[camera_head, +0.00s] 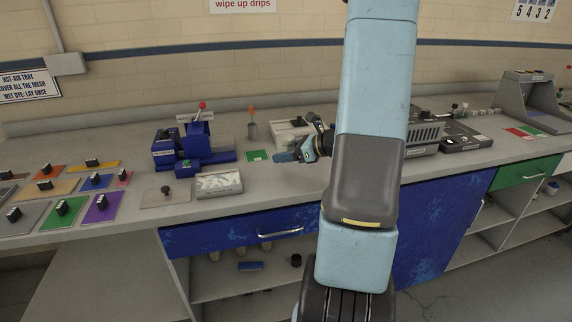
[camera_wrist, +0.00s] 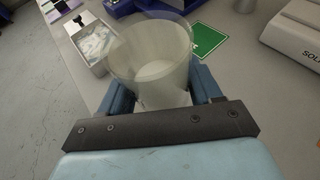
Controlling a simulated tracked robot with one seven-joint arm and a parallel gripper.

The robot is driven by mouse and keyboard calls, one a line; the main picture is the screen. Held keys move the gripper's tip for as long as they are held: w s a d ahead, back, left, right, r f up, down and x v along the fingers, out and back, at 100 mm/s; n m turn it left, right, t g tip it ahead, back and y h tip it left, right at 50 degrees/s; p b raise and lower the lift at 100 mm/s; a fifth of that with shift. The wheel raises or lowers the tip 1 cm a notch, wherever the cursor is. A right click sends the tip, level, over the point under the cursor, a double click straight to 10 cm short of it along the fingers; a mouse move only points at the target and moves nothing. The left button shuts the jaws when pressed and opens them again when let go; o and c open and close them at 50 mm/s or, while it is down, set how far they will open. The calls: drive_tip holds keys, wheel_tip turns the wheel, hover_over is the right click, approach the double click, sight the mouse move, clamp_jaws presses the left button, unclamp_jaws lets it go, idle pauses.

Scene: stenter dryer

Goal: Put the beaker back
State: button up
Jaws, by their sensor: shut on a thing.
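The clear, faintly frosted beaker (camera_wrist: 152,62) stands between the blue fingers of my gripper (camera_wrist: 160,92) in the wrist view, with its open rim towards the camera. My gripper is shut on it. In the head view my gripper (camera_head: 287,157) is over the bench at the right of the green mat (camera_head: 257,155); I cannot make out the beaker there. The green mat (camera_wrist: 210,41) also shows in the wrist view, just beyond the beaker, partly hidden behind its rim. Whether the beaker touches the bench is hidden.
A pale box with crumpled foil-like content (camera_head: 218,184) stands left of my gripper. A blue device with a red knob (camera_head: 196,145) is behind it. A metal cup with an orange-handled tool (camera_head: 252,130) and a whitish device (camera_head: 291,133) stand at the back. The bench's front edge is close.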

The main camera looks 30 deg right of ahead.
sight(284, 171)
drive_tip(key=shift+w+d+f, duration=0.25)
drive_tip(key=shift+w+f, duration=0.7)
drive_tip(key=shift+f, duration=0.25)
drive_tip(key=shift+w+f, duration=0.1)
drive_tip(key=shift+f, duration=1.55)
drive_tip(key=shift+f, duration=0.1)
drive_tip(key=o, duration=1.2)
